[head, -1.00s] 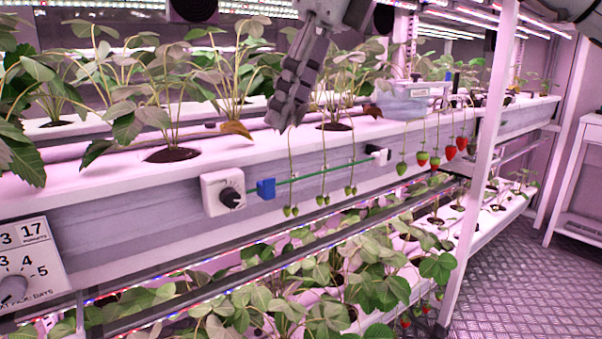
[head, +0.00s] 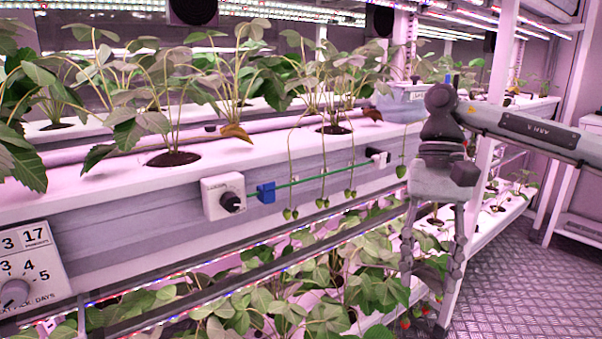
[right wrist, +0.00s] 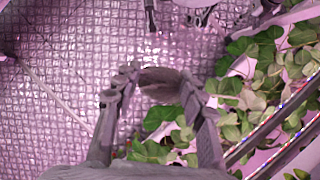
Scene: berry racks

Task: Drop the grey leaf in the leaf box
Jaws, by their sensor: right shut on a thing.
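My right gripper (head: 431,282) hangs fingers down in front of the rack at the right in the head view. In the right wrist view its fingers (right wrist: 160,82) are closed on a dull grey-brown thing, which looks like the grey leaf (right wrist: 160,76), held between the tips above the floor. My left gripper is not in view.
The upper trough (head: 120,200) carries strawberry plants, a white dial (head: 222,195) and a blue clip (head: 266,191) on a green line. Green berries (head: 322,202) hang over its front. Leafy plants fill the lower tier. A white post stands behind my gripper; the patterned floor (head: 520,290) is clear.

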